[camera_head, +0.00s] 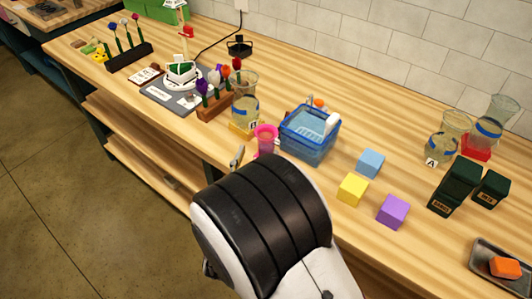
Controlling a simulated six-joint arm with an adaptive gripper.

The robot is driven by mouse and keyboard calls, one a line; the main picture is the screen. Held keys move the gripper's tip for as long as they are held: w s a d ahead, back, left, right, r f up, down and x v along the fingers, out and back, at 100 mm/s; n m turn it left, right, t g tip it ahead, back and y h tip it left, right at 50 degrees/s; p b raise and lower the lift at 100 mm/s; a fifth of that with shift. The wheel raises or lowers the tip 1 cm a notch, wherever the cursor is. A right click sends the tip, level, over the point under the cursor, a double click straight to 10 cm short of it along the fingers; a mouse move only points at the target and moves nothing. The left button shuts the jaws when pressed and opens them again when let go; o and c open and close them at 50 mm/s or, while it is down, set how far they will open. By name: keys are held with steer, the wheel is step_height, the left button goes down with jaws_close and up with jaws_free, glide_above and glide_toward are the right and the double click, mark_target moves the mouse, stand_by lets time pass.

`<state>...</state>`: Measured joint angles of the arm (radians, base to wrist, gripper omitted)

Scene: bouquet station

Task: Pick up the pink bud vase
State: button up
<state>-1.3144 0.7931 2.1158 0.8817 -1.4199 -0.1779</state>
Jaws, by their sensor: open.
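The pink bud vase (265,137) stands upright near the front edge of the wooden bench, left of the blue basket. Its flared rim shows, and its lower part is partly hidden behind my arm. My gripper (238,157) is mostly hidden behind my own black and white arm link. Only a small tip shows, just left of and in front of the vase. No contact between the gripper and the vase can be seen. The gripper is open.
A blue basket (307,144) stands close right of the vase, and a glass beaker (245,106) close behind. Blue (370,163), yellow (352,189) and purple (392,211) blocks lie to the right. A flower rack (214,107) stands left.

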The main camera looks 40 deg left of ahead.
mark_target(265, 146)
stand_by(0.4)
steer(key=shift+x, duration=1.25)
steer(key=shift+f, duration=0.1)
steer(key=shift+w+a+f, duration=0.15)
steer(key=shift+w, duration=0.5)
steer(key=shift+w+a+f, duration=0.15)
steer(key=shift+w+a, duration=0.05)
steer(key=shift+w, duration=0.45)
steer(key=shift+w+a+f, duration=0.15)
steer(key=shift+w, duration=0.45)
steer(key=shift+w+a, duration=0.3)
steer(key=shift+w, duration=0.3)
steer(key=shift+c, duration=0.4)
jaws_close()
